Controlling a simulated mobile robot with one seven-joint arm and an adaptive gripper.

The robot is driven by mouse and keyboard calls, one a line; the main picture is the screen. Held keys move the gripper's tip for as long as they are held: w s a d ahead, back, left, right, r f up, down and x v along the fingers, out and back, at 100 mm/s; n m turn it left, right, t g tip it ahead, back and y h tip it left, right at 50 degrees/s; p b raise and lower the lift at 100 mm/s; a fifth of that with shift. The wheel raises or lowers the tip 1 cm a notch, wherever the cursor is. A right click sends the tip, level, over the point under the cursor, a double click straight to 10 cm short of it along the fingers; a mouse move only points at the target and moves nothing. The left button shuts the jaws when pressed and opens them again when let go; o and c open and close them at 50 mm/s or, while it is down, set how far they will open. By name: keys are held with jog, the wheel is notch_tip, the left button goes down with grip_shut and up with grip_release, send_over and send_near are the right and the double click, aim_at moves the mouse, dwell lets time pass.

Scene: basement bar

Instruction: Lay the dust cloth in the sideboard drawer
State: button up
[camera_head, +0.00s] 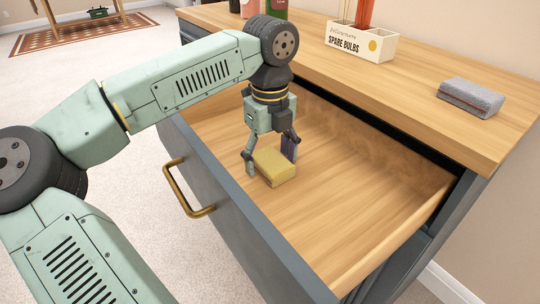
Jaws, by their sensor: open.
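The sideboard drawer (345,215) is pulled open and shows a bare wooden floor. A yellow folded block (274,166), which looks like a dust cloth, lies in the drawer toward its left part. My gripper (270,160) points down into the drawer, open, with its fingers on either side of the yellow block. I cannot tell whether a finger touches it. A dark purple thing (289,147) shows by the right finger, mostly hidden. A grey folded cloth (472,97) lies on the sideboard top at the right.
The sideboard top (420,85) holds a white "Spare Bulbs" box (360,43) with red items in it, and bottles at the back left. A brass handle (187,190) sticks out from the drawer front. The right part of the drawer is empty.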

aim_at(270, 158)
notch_tip(270, 158, up, 12)
jog(key=p, duration=0.1)
jog(key=shift+r, duration=0.15)
dwell(1.4)
